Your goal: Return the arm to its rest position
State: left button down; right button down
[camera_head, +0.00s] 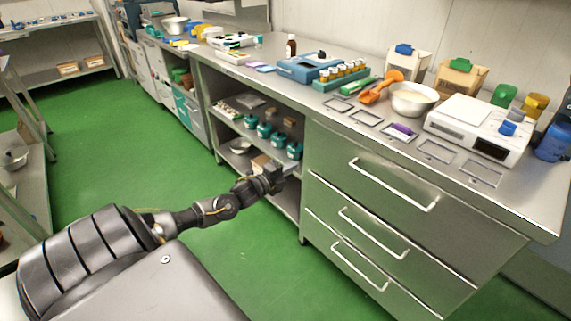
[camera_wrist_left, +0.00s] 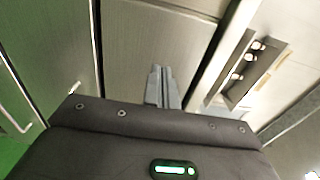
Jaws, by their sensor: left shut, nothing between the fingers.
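My left arm comes in from the left in the head view. Its gripper (camera_head: 287,167) is in front of the open shelves of the steel counter, near the left edge of the drawer block. In the left wrist view the fingers (camera_wrist_left: 162,88) are together and hold nothing. Steel cabinet fronts stand beyond them. My right gripper is not in view.
The steel counter (camera_head: 337,107) carries a scale (camera_head: 478,125), a metal bowl (camera_head: 413,99), an orange scoop (camera_head: 381,86) and a blue device (camera_head: 308,68). Teal-lidded jars (camera_head: 264,130) stand on the shelf near my gripper. Drawer handles (camera_head: 393,185) stick out. The green floor (camera_head: 130,150) is clear.

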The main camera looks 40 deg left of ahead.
pick_arm(q)
jog(key=shift+s+a, duration=0.15)
jog(key=shift+s, duration=0.8)
